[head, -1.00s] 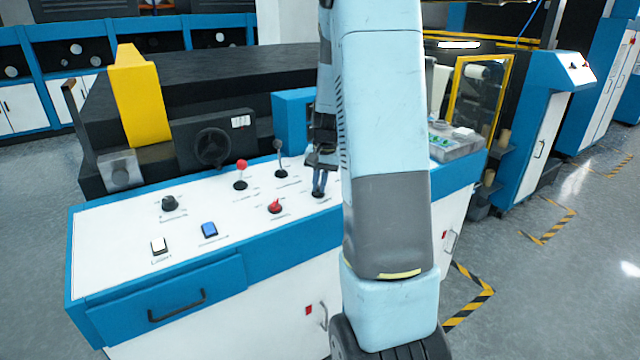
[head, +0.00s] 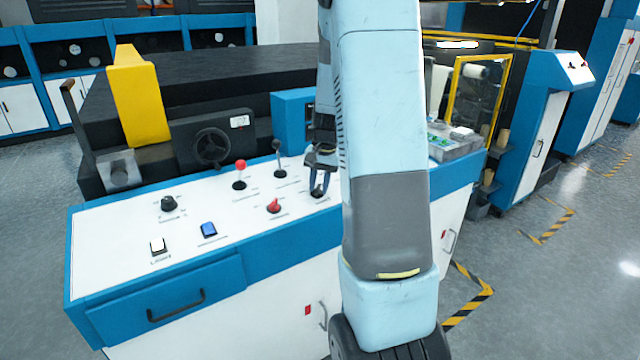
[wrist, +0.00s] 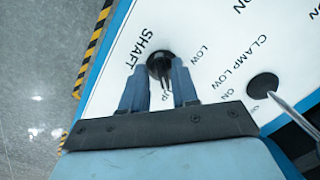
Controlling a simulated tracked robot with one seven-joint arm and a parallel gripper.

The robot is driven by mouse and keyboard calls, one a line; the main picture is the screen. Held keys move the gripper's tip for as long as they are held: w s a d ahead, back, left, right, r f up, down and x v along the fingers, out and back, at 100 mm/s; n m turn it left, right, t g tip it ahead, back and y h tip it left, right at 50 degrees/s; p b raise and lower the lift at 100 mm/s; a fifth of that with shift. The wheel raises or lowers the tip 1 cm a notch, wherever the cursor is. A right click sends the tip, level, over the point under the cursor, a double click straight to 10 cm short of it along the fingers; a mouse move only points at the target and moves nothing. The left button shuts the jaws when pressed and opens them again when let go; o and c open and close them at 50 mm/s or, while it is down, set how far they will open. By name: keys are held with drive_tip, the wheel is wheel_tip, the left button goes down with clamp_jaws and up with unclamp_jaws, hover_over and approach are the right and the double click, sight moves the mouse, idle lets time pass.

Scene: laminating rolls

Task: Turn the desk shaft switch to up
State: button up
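The desk shaft switch (wrist: 160,66) is a small black round knob beside the printed word SHAFT, with UP and LOW marks around it. In the head view the switch (head: 318,194) sits at the right end of the white desk top, partly hidden by my gripper (head: 319,187). My gripper also shows in the wrist view (wrist: 159,80), with its two blue-grey fingers apart. The fingers stand on either side of the switch's near part, with a gap between them. I cannot tell whether either finger touches it.
A lever marked CLAMP (wrist: 262,86) rises right of the shaft switch in the wrist view. A clear bin (head: 455,145) is to the right.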

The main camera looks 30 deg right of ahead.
drive_tip(key=shift+w+a+f, duration=0.1)
drive_tip(key=shift+w+f, duration=0.05)
drive_tip(key=shift+r, duration=0.3)
wheel_tip(320, 180, up, 13)
drive_tip(key=s+d, duration=0.1)
drive_tip(key=shift+d, duration=0.15)
drive_tip(key=shift+s, duration=0.1)
idle(0.5)
drive_tip(key=s+a+r+n+t, duration=0.1)
drive_tip(key=s+a+r+n, duration=0.1)
drive_tip(key=s+a+r, duration=0.3)
drive_tip(key=s+a+r+n+t, duration=0.1)
drive_tip(key=s+a+r+n, duration=0.1)
drive_tip(key=s+a, duration=0.4)
drive_tip(key=s+a+n+t, duration=0.1)
drive_tip(key=s+a+n, duration=0.1)
drive_tip(key=s+a, duration=0.2)
drive_tip(key=s+a+n+t+h, duration=0.1)
drive_tip(key=s+a, duration=0.3)
drive_tip(key=s, duration=0.5)
drive_tip(key=shift+s+a+f+n+t, duration=0.15)
drive_tip(key=shift+s+a+n+t, duration=0.15)
drive_tip(key=shift+n, duration=0.6)
